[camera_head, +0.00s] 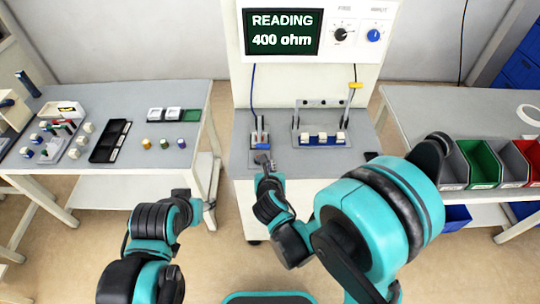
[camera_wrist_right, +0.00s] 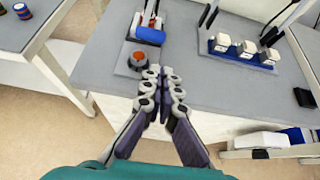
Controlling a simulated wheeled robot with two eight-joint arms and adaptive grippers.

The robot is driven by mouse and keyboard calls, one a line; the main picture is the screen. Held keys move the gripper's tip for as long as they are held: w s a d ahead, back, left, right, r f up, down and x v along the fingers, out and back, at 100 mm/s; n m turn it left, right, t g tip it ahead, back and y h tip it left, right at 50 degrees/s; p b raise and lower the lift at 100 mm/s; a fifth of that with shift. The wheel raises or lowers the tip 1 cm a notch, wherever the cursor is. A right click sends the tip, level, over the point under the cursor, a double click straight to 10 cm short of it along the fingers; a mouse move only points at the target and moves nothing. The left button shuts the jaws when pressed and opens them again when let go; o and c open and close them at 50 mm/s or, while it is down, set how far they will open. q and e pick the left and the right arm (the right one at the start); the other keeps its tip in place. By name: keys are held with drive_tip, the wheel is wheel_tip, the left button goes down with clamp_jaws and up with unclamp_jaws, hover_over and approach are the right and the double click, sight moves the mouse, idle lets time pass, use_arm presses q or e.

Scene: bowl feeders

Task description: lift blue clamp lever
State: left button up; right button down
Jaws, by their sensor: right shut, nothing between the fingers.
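The blue clamp lever (camera_wrist_right: 150,35) is a short blue cylinder on a small grey clamp fixture in the right wrist view. In the head view the fixture (camera_head: 259,128) stands at the left of the middle table, and the blue handle (camera_head: 262,146) is small there. My right gripper (camera_wrist_right: 164,76) is shut and empty, its fingertips just in front of the fixture, apart from the lever. It also shows in the head view (camera_head: 263,160). A round orange-topped knob (camera_wrist_right: 138,58) is between the fingertips and the lever. My left gripper (camera_head: 181,193) is low at left; its fingers are unclear.
A blue block with several white cubes (camera_head: 322,138) stands right of the fixture, with upright posts behind. The panel display (camera_head: 283,32) reads 400 ohm. Side tables hold small parts at left and coloured bins (camera_head: 480,163) at right. The table front is mostly clear.

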drive_tip(key=b+x, duration=0.3)
drive_tip(key=x, duration=0.5)
drive_tip(key=shift+w+f, duration=0.25)
drive_tip(key=shift+f, duration=0.05)
drive_tip(key=shift+w+f+b, duration=0.25)
drive_tip(key=shift+w+b, duration=0.05)
drive_tip(key=shift+w, duration=0.35)
